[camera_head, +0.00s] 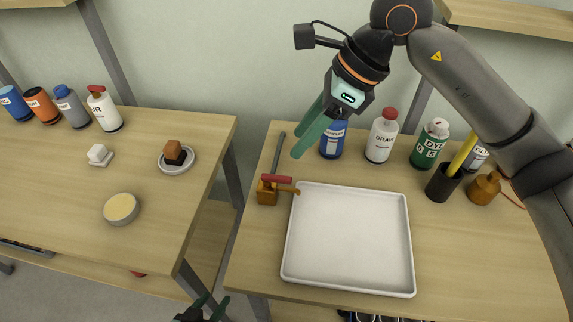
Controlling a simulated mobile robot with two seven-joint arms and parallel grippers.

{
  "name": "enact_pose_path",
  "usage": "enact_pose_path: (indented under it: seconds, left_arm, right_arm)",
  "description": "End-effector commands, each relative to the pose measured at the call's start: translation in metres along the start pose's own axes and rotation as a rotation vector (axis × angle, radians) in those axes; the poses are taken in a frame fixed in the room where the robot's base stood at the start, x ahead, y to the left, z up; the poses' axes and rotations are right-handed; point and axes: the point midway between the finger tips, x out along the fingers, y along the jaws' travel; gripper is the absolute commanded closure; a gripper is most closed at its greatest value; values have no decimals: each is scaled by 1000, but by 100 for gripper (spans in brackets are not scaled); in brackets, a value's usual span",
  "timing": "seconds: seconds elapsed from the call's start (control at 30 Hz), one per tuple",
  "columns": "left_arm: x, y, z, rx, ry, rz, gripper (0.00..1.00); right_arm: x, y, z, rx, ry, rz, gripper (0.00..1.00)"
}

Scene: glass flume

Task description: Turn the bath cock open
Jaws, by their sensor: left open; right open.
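The bath cock (266,193) is a small brass body with a red lever handle (277,179) on the right-hand table, left of the white tray (350,242). A short brass spout points right to the tray's rim, and a grey pipe rises behind the cock. The red lever lies roughly level, pointing right. My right gripper (303,133) hangs above and behind the cock, green fingers apart, empty and not touching the lever. My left gripper (206,305) is low at the bottom edge, between the tables, mostly cut off; it is open and away from the cock.
Behind the tray stand a blue bottle (333,142), a white bottle (382,138), a green dye bottle (430,146) and a dark cup (443,183) with a yellow stick. The left table (60,180) holds several bottles, a small dish and a round tin. A gap separates the tables.

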Motion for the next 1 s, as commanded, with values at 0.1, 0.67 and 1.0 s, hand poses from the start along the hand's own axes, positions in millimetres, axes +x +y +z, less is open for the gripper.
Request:
enact_pose_path:
  seconds: [0.1,0.67,1.0]
  left_arm:
    - [2,0,2,1,-1,1,50]
    - [-2,-3,5,1,-12,-5,50]
    - [-3,-5,6,0,-15,-11,50]
  right_arm:
    - [-6,-11,-14,0,79,-48,51]
    - [85,-16,-24,3,93,-50,51]
    - [115,-18,-27,1,91,-53,51]
